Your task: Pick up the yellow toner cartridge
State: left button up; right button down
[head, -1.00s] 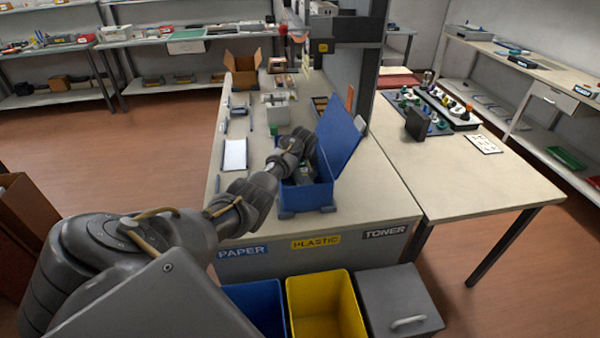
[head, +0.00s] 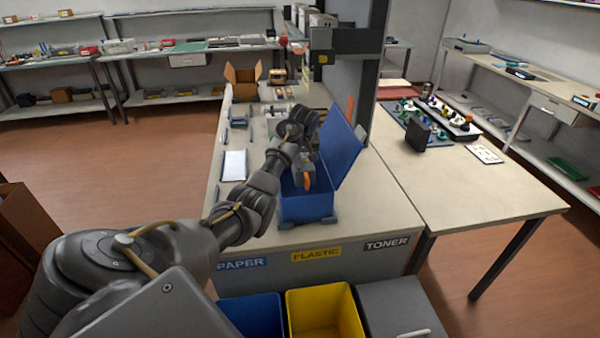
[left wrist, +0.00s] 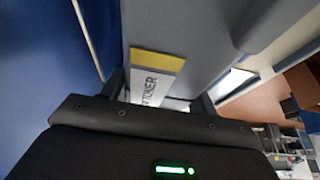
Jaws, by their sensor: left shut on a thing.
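In the left wrist view a grey toner cartridge (left wrist: 185,32) with a yellow strip and a white label reading TONER lies between my left fingers. My left gripper (left wrist: 162,100) is shut on it. In the head view the left gripper (head: 304,160) is over the open blue box (head: 308,207), and the cartridge (head: 304,177) hangs under it with an orange patch showing. My gripper and arm hide part of the cartridge and box. I cannot tell whether the cartridge's lower end is still inside the box. My right gripper is not in view.
The box's raised blue lid (head: 343,142) stands close on the right. A white sheet (head: 234,165) lies left of the box. Blue (head: 252,312) and yellow (head: 322,308) bins and a grey lidded bin (head: 395,305) stand in front. The right table's (head: 470,205) front is clear.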

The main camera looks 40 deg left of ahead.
pick_arm(q)
notch_tip(320, 180, up, 8)
jog(key=shift+f+b, duration=0.2)
jog(key=shift+b, duration=0.5)
